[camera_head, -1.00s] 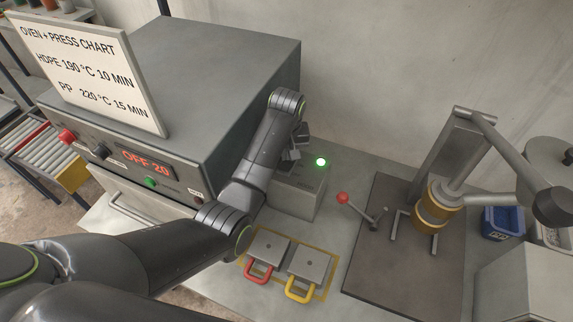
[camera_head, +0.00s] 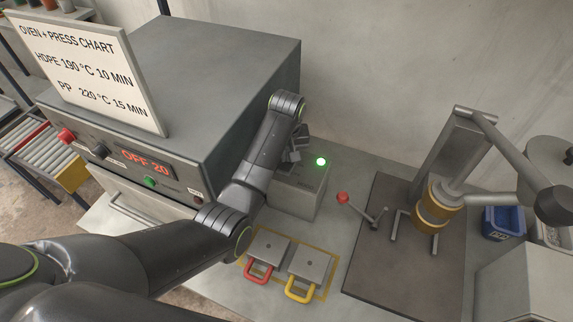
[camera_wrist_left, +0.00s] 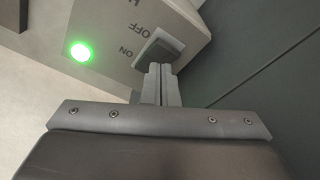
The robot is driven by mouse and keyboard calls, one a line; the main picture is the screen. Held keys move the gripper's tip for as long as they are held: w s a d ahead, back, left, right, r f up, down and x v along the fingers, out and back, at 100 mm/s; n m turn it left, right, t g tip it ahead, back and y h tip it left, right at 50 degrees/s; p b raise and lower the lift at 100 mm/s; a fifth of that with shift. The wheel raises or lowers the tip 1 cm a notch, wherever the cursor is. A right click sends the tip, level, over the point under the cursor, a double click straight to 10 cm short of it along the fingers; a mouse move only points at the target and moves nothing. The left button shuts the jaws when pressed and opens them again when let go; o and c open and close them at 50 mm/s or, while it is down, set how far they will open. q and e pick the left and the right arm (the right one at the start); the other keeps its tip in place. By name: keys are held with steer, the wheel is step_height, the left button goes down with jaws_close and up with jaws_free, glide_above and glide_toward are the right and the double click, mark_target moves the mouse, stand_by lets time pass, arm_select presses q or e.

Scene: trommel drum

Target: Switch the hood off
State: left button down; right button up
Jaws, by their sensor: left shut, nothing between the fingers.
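The hood switch box (camera_head: 298,198) is a grey box on the bench, just right of the oven. Its round lamp (camera_head: 320,162) glows green, and the lamp also shows in the left wrist view (camera_wrist_left: 80,52). In that view the box face carries the words OFF and ON, upside down, beside a dark grey switch (camera_wrist_left: 162,48). My left gripper (camera_head: 292,158) is at the box, shut and empty. In the left wrist view its fingertips (camera_wrist_left: 159,70) are right at the switch's edge; I cannot tell whether they touch. My right gripper is not in view.
The oven (camera_head: 215,75) stands close left of my left forearm, with a chart sign (camera_head: 90,70) on top. Two mould plates with red (camera_head: 262,273) and yellow (camera_head: 300,290) handles lie in front of the box. A press (camera_head: 440,190) stands to the right.

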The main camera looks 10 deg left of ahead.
mark_target(286, 166)
arm_select(q)
steer(key=shift+f+b, duration=0.4)
steer(key=shift+f, duration=0.75)
stand_by(0.4)
steer(key=shift+r, duration=0.15)
step_height(286, 166, up, 3)
steer(key=shift+f+p, duration=0.2)
steer(key=shift+p, duration=1)
steer(key=shift+r, duration=2.1)
